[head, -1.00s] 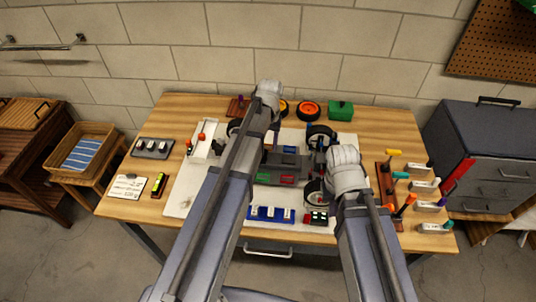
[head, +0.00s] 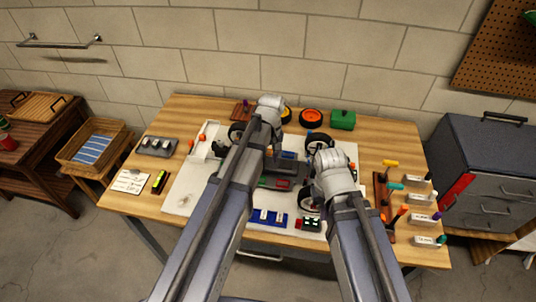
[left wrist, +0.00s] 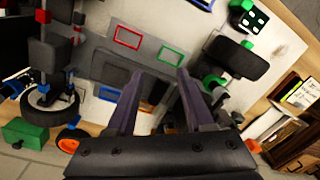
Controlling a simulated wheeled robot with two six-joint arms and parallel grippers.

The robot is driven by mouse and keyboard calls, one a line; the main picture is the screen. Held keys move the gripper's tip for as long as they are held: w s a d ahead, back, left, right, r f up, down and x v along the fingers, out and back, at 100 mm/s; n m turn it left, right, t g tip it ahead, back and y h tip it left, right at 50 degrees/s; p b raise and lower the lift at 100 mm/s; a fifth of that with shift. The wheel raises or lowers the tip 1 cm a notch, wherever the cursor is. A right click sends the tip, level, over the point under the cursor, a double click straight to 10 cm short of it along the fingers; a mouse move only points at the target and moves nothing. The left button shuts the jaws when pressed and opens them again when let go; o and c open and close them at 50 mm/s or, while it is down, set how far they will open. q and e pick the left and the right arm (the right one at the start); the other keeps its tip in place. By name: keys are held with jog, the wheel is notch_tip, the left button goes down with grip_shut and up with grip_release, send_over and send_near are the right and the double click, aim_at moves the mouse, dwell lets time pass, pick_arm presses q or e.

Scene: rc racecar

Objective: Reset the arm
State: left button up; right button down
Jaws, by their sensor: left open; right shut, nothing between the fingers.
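My left arm reaches over the work table (head: 150,205) to the far-left part of the grey car chassis (head: 291,172). In the head view its wrist hides most of the left gripper. In the left wrist view my left gripper (left wrist: 158,75) is open, with nothing visible between its fingers. My right gripper (head: 322,178) is over the right side of the chassis, shut and empty, its fingers largely hidden by the wrist. A dark wheel (left wrist: 52,98) shows at the left of the wrist view. The chassis has red and green outlined slots (left wrist: 128,37).
Orange wheels (head: 311,117) and a green box (head: 342,119) stand at the back. A blue tray (head: 268,217) lies in front. Screwdrivers in a rack (head: 384,195) and labelled blocks (head: 424,220) stand at right. A grey drawer cabinet (head: 490,150) borders the table's right side.

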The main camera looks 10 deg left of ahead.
pick_arm(q)
jog(key=s+d+m, duration=0.4)
jog(key=s+m, duration=0.1)
jog(key=s, duration=0.3)
jog(key=s+d+m, duration=0.4)
jog(key=s+m, duration=0.1)
jog(key=s, duration=0.3)
jog(key=shift+s+d+y, duration=0.3)
jog(key=shift+s+d, duration=0.1)
jog(key=shift+a, duration=0.1)
